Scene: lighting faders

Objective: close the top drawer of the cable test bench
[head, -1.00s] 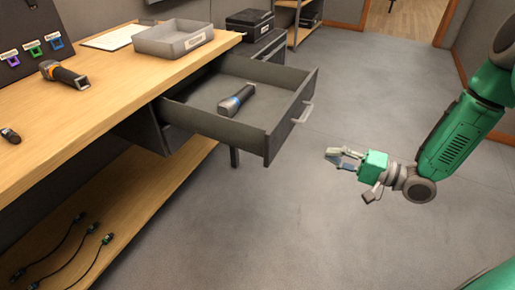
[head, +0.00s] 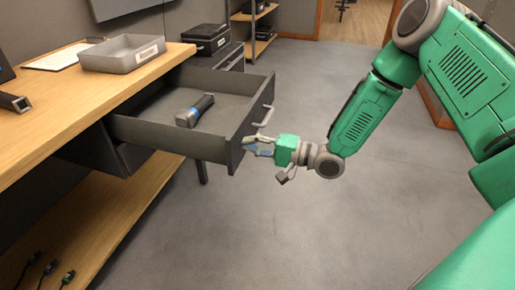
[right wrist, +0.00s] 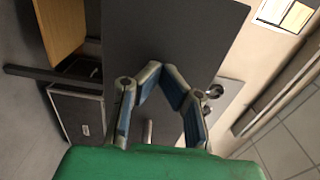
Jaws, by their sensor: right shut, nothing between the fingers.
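The top drawer (head: 240,127) of the cable test bench is pulled far out, its grey front and bar handle (head: 263,117) facing right in the head view. A dark flashlight-like tool (head: 195,110) with a blue band lies inside it. My right gripper (head: 250,146) is shut and empty, with its fingertips close to the drawer front, just below the handle. I cannot tell whether they touch it. In the right wrist view the fingers (right wrist: 162,72) meet in front of a dark flat panel (right wrist: 185,30), apparently the drawer front. My left gripper is out of view.
The wooden bench top (head: 100,97) carries a grey tray (head: 122,57). A lower shelf (head: 125,215) holds cables. A black case (head: 207,38) stands behind the bench. The floor (head: 290,230) around my right arm is clear.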

